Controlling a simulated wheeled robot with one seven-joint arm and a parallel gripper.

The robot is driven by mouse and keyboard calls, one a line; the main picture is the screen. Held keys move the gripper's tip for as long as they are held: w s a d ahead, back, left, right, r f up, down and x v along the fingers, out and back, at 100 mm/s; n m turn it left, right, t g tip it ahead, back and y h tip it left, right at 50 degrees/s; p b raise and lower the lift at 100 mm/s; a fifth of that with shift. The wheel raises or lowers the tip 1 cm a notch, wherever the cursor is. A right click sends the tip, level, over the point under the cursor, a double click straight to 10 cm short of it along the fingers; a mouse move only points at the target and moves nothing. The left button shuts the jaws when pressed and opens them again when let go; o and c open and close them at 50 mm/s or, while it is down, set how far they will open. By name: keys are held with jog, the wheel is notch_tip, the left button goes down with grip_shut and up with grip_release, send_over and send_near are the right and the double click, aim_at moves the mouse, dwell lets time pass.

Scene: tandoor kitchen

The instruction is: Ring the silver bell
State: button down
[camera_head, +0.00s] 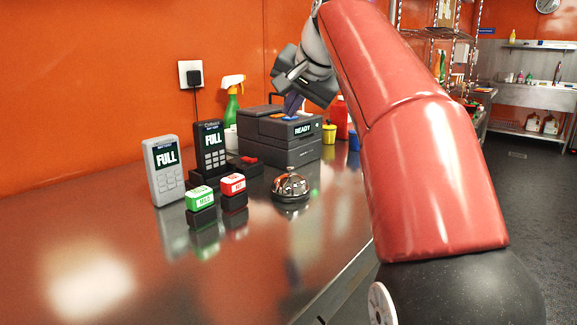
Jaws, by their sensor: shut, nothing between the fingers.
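The silver bell (291,186) is a shiny dome on a dark round base. It stands upright on the steel counter, near the counter's right edge. My gripper (293,104) is above and behind the bell in the picture, over the grey machine, and apart from the bell. Its fingers look dark and small and partly blend with the machine; they are shut with nothing between them.
A grey machine (282,152) reading READY stands behind the bell. Left of the bell are a green-topped block (199,197), a red-topped block (233,184) and two FULL terminals (164,172). A spray bottle (232,100) stands behind. The counter's front (130,270) is clear.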

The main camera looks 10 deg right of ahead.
aim_at(290, 168)
jog(key=shift+f, duration=0.1)
notch_tip(290, 168, down, 9)
jog(key=b, duration=0.5)
jog(key=shift+r, duration=0.2)
jog(key=shift+f, duration=0.1)
dwell(1.7)
jog(key=shift+f+b, duration=0.3)
jog(key=shift+b, duration=0.1)
jog(key=shift+f+b, duration=0.3)
jog(key=shift+f, duration=0.15)
dwell(0.5)
dwell(0.3)
jog(key=shift+r+p, duration=0.85)
jog(key=shift+p, duration=0.1)
jog(key=shift+r, duration=0.15)
